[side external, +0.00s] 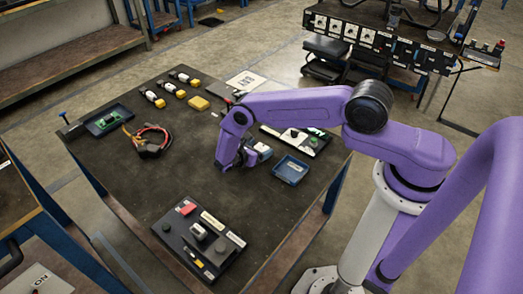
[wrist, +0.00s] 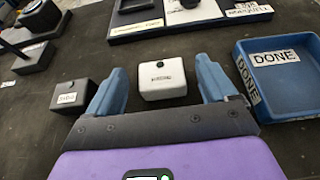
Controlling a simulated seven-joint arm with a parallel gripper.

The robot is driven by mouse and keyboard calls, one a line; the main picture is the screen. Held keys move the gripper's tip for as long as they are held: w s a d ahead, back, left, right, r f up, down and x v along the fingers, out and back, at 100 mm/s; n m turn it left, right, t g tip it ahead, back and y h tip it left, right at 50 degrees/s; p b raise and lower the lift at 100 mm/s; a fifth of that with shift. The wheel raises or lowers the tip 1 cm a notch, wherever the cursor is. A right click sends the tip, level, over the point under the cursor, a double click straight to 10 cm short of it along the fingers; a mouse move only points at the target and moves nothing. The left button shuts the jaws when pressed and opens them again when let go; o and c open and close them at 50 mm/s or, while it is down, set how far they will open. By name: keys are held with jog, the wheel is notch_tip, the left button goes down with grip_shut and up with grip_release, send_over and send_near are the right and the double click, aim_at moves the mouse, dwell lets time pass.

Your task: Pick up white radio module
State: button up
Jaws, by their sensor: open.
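In the wrist view, a white box-shaped module (wrist: 163,80) with a dark label and a small dark knob sits on the dark table. It lies between the two blue fingers of my gripper (wrist: 161,92), with a visible gap on each side. My gripper is open and does not hold it.
A blue tray marked DONE (wrist: 283,74) stands close on the right. A black labelled box (wrist: 70,96) is close outside the left finger. A dark board (wrist: 185,22) with parts lies beyond the module.

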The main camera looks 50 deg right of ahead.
jog(key=shift+x, duration=1.35)
jog(key=c, duration=1.1)
jog(key=shift+r, duration=0.15)
